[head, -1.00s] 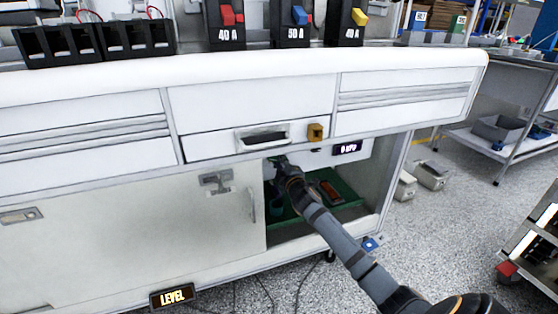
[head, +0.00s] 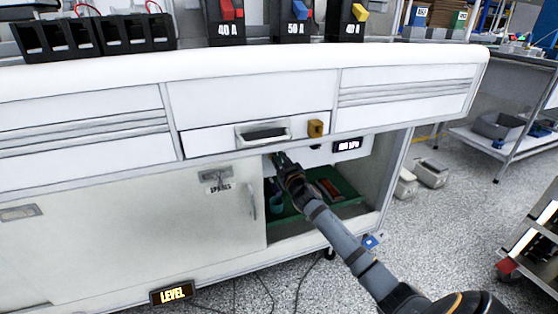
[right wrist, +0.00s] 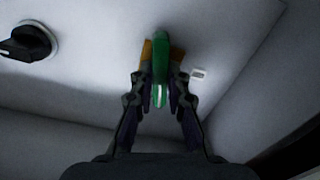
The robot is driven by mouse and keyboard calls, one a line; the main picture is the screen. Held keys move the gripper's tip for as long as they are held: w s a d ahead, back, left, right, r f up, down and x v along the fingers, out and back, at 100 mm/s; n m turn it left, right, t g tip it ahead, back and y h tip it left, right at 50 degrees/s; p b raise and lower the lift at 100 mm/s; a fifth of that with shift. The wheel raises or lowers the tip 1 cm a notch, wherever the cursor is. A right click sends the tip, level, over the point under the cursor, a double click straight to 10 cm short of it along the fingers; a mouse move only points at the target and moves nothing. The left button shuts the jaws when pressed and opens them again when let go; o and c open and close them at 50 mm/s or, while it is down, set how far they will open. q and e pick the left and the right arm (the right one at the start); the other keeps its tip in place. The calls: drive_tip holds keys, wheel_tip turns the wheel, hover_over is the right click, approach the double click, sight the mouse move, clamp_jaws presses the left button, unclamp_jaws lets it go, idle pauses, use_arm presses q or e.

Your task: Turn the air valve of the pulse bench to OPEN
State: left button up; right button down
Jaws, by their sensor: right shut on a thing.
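A green lever handle (right wrist: 160,62), apparently the air valve's, stands out from a pale surface inside the bench, with brass-coloured parts showing on both sides of it. My right gripper (right wrist: 160,88) is shut on this handle, one finger on each side. In the head view my right gripper (head: 280,160) reaches into the open cupboard bay, just under the drawer edge; the handle is mostly hidden there. A small lit display (head: 347,146) on the bench is to the right of the gripper; its digits are blurred. An OPEN mark cannot be read. My left gripper is out of view.
A black knob (right wrist: 27,42) is left of the handle in the right wrist view. A green tray (head: 345,209) with a red item lies below my gripper. The closed cupboard door (head: 130,225) is to the left, and the drawer front (head: 210,141) is above.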

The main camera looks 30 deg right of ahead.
drive_tip(key=shift+f+m, duration=0.15)
drive_tip(key=shift+m, duration=1.55)
drive_tip(key=c, duration=1.3)
unclamp_jaws()
drive_tip(key=v, duration=1.2)
drive_tip(key=shift+a, duration=0.1)
